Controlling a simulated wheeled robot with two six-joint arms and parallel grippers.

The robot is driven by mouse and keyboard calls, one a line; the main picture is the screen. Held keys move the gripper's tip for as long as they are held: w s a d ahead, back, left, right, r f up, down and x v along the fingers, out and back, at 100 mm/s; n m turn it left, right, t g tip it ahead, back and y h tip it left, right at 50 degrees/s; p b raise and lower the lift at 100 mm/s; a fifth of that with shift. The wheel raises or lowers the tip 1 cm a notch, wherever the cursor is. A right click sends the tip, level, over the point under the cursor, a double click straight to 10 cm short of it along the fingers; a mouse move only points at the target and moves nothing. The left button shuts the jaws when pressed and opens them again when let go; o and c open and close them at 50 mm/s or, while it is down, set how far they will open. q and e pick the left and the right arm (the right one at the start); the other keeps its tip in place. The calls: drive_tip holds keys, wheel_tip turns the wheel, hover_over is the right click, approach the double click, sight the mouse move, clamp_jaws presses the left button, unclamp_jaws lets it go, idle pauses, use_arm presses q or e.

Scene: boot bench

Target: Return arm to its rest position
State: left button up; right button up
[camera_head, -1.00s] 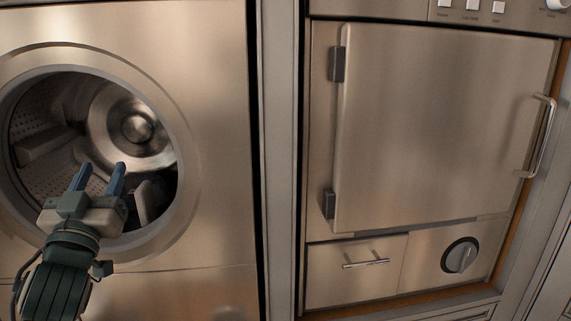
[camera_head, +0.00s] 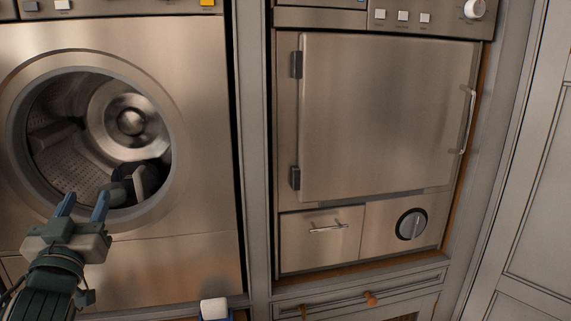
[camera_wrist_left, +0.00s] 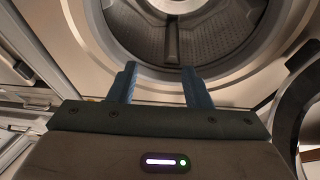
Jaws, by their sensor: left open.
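My left gripper (camera_head: 82,207) is open and empty, in front of the lower left rim of the round washer opening (camera_head: 170,150) in the head view. Its two blue fingers point up toward the opening and stand apart. In the left wrist view the open fingers (camera_wrist_left: 159,84) show below the drum (camera_wrist_left: 180,40), with nothing between them.
A steel appliance with a closed door (camera_head: 385,115) stands to the right, with a small drawer (camera_head: 320,232) and a dial (camera_head: 411,225) below. A white-topped blue item (camera_head: 214,309) shows at the bottom edge. A pale cabinet door (camera_head: 535,190) is at the far right.

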use_arm(q)
drive_tip(key=s+d+f+g+h, duration=0.1)
drive_tip(key=s+f+g, duration=0.25)
drive_tip(key=f, duration=0.95)
drive_tip(key=s+d+f+g, duration=0.15)
drive_tip(key=f+g, duration=0.35)
drive_tip(key=f, duration=0.9)
drive_tip(key=s+d+f+m+g+h, duration=0.15)
drive_tip(key=s+f+g, duration=0.35)
drive_tip(key=s+f, duration=0.5)
drive_tip(key=s+d+f+m+g+h, duration=0.1)
drive_tip(key=s+d+f+g, duration=0.3)
drive_tip(key=s+f, duration=0.65)
drive_tip(key=a+f+g, duration=0.2)
drive_tip(key=a+f, duration=0.1)
drive_tip(key=f, duration=2.2)
drive_tip(key=s+f, duration=0.6)
drive_tip(key=f, duration=0.3)
drive_tip(key=s+a+f, duration=0.1)
drive_tip(key=s+f, duration=0.6)
drive_tip(key=f, duration=0.2)
drive_tip(key=shift+a+f+g, duration=0.15)
drive_tip(key=shift+g, duration=0.3)
use_arm(e)
drive_tip(key=shift+s+f, duration=0.3)
drive_tip(key=shift+s, duration=0.4)
